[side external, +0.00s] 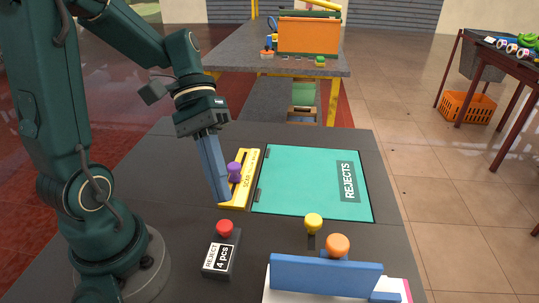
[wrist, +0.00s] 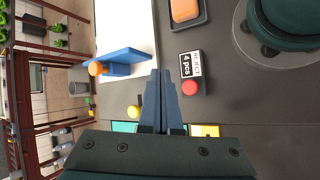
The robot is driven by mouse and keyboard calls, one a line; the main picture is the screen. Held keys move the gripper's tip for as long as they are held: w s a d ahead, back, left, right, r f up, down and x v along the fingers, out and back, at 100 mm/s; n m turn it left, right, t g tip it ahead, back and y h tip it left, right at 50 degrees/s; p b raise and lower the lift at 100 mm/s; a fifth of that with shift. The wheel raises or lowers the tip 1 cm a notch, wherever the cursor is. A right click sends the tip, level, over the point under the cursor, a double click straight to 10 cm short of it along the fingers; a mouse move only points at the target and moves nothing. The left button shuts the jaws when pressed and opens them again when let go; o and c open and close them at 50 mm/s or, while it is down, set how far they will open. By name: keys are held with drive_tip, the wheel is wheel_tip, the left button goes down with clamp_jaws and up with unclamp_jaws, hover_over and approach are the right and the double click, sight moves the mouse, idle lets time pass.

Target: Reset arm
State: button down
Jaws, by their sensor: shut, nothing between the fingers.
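My gripper (side external: 222,200) points down over the dark table in the side view, its long blue fingers together and empty. Its tips are just left of a yellow strip (side external: 249,170) that carries a purple knob (side external: 234,169). In the wrist view my gripper (wrist: 157,74) is also shut, with nothing between the fingers. A red button on a dark block (side external: 222,255) labelled "REJECT 4 pcs" stands in front of the gripper in the side view. It shows right of the fingertips in the wrist view (wrist: 190,65).
A teal panel marked REJECTS (side external: 305,182) lies right of the yellow strip. A yellow ball on a post (side external: 313,224), an orange ball (side external: 338,245) and a blue upright plate (side external: 325,276) stand near the front. An orange piece in a dark tray (wrist: 185,10) shows in the wrist view.

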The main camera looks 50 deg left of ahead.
drive_tip(key=r+m+t+y, duration=0.1)
drive_tip(key=t+y, duration=0.1)
drive_tip(key=s+a+m+t+y, duration=0.1)
drive_tip(key=m+t+y, duration=0.1)
drive_tip(key=y, duration=0.1)
drive_tip(key=r+m+t+y, duration=0.1)
drive_tip(key=m+t+y, duration=0.1)
drive_tip(key=t, duration=0.1)
drive_tip(key=shift+s+a+r+y, duration=0.15)
drive_tip(key=shift+a+r+y, duration=0.1)
drive_tip(key=shift+r+y, duration=0.15)
idle(0.6)
